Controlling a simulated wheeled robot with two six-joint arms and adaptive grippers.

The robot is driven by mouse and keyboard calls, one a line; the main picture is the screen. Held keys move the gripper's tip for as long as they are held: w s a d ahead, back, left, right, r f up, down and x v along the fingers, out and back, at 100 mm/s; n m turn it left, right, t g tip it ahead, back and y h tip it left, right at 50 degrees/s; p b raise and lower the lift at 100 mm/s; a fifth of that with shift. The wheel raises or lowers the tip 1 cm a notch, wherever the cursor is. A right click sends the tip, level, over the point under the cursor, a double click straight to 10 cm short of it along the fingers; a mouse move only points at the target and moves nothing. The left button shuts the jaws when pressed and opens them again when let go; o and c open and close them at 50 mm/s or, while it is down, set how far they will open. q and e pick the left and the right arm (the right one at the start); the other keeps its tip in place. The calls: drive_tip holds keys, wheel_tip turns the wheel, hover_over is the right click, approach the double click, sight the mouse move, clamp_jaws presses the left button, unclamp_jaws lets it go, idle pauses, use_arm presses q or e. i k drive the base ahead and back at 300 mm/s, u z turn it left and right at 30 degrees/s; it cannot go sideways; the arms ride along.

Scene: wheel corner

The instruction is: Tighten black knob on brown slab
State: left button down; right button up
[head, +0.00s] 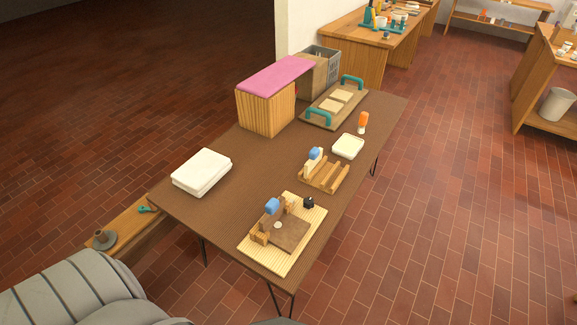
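A small black knob-like piece (308,202) stands at the far right part of a cream ribbed board (305,242) near the front end of the table. A flat brown slab (288,236) lies on the same board, with a small pale round piece (277,225) on it. The black piece appears beside the slab's far edge; I cannot tell whether it is joined to it or how tight it sits. Neither of my grippers shows in the head view.
On the brown table (235,205) are a slotted wooden rack (325,177), a white dish (348,146), an orange-and-white bottle (363,123), a teal-handled tray (322,117), a pink-topped wooden box (265,108) and a white stack (201,172). Bare tabletop lies left of the board.

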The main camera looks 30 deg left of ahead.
sight(308, 202)
drive_tip(key=k, duration=0.45)
drive_tip(key=u, duration=0.35)
drive_tip(key=i, duration=0.45)
drive_tip(key=u, duration=0.25)
